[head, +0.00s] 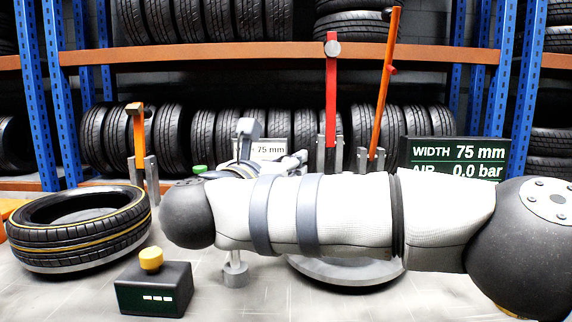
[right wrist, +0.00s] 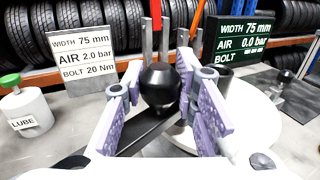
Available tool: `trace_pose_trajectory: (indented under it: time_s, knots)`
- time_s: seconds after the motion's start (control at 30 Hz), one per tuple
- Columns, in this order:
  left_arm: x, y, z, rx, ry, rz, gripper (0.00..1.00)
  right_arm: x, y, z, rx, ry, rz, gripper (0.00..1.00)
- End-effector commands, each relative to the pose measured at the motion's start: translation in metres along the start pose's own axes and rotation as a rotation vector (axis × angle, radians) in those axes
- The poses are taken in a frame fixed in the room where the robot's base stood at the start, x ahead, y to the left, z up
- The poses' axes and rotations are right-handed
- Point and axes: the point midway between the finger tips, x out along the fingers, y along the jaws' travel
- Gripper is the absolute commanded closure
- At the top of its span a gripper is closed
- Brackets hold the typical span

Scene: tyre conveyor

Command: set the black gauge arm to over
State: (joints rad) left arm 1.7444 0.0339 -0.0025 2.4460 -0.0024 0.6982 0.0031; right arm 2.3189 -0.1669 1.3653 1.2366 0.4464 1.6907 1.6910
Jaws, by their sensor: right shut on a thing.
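The black gauge arm shows in the right wrist view as a round black knob (right wrist: 160,88) above a dark flat bar (right wrist: 146,132) that slants down to the left. My right gripper (right wrist: 163,80) has its two purple-padded fingers on either side of the knob and is shut on it. In the head view my right forearm crosses the middle and hides the knob and most of the gripper. My left gripper is in neither view. No marking for "over" can be read.
A white sign (right wrist: 83,58) reads 75 mm, 2.0 bar, 20 Nm; a dark display (right wrist: 243,38) reads 75 mm, 0.0 bar. A tyre (head: 80,232), a black box with a yellow knob (head: 152,288), an orange lever (head: 138,135) and a lube pot (right wrist: 25,110) stand around.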

Motion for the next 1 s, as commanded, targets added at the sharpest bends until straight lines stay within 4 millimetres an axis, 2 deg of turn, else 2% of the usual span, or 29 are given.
trace_pose_trajectory:
  time_s: [0.03,0.1,0.37,0.47,0.8,1.0]
  knots:
    - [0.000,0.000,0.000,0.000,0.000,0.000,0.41,0.001,-0.001,0.000,-0.001,0.000,-0.002,0.67]
    - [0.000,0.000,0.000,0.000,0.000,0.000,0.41,0.001,-0.001,0.000,0.000,0.000,-0.001,0.53]
    - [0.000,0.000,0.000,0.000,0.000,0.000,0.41,0.000,0.000,0.000,0.000,0.000,0.000,0.53]
    - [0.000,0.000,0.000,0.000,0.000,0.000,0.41,-0.008,0.001,0.000,0.000,0.000,0.002,0.53]
    - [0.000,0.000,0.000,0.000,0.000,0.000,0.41,-0.094,0.000,0.000,-0.001,0.000,0.003,0.53]
    - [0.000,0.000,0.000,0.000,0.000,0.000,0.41,-0.118,0.000,0.001,0.000,-0.003,0.001,0.53]
